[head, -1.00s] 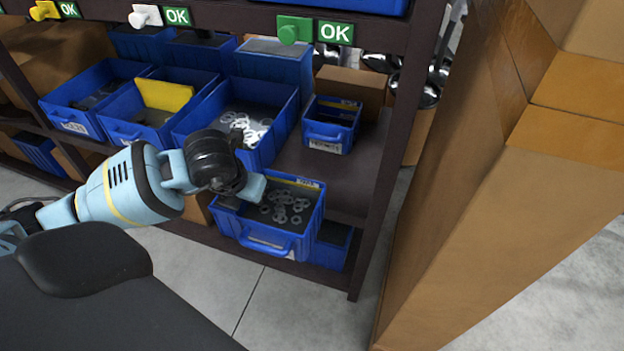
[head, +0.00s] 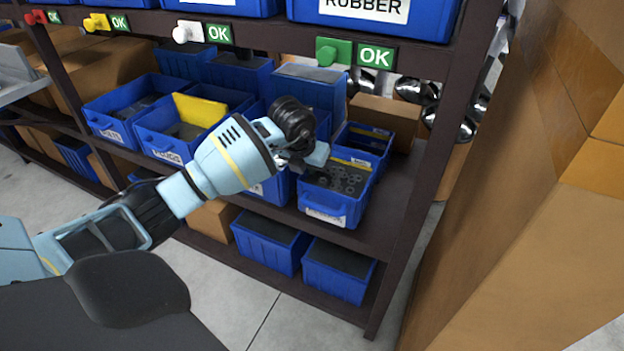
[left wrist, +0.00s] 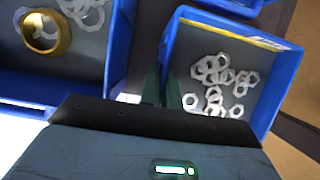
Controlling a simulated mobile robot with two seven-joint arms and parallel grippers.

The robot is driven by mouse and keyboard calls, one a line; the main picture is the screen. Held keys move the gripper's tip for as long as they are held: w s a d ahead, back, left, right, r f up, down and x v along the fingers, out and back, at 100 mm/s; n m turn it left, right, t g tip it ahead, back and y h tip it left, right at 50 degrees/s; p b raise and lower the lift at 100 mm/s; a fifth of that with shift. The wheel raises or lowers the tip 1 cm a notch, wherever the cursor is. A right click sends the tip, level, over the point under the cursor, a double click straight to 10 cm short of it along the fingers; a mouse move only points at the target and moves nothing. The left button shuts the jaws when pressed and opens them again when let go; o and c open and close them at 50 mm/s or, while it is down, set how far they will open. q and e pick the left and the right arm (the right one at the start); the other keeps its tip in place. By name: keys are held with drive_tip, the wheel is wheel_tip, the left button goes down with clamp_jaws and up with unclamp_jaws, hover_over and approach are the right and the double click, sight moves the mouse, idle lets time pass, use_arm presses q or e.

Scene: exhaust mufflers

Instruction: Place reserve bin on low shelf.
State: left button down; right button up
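The blue bin (head: 318,204) with metal nuts, which I take for the reserve bin, is at the front right of the middle shelf (head: 372,232), before a smaller blue bin (head: 372,139). Whether it rests on the shelf or hangs just above it, I cannot tell. My left gripper (head: 318,156) is at its left rim. In the left wrist view, the fingers (left wrist: 161,90) are close together around the left wall of the bin (left wrist: 272,90), with the nuts inside visible. The fingertips are partly hidden. My right gripper is not in view.
Larger blue bins (head: 122,135) stand to the left on the same shelf. Two blue bins (head: 338,272) sit on the lowest shelf below. A dark shelf post (head: 408,215) and tall cardboard boxes (head: 500,200) bound the right side. Shelf surface right of the bin is clear.

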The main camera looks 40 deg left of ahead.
use_arm(q)
drive_tip(key=shift+w+a+r, duration=0.1)
drive_tip(key=shift+w+a, duration=0.05)
drive_tip(key=shift+w, duration=0.35)
wheel_tip(320, 180, down, 4)
drive_tip(key=shift+r+b, duration=0.1)
drive_tip(key=shift+b, duration=0.45)
drive_tip(key=shift+r, duration=0.1)
drive_tip(key=c, duration=1.6)
unclamp_jaws()
drive_tip(key=shift+s, duration=0.1)
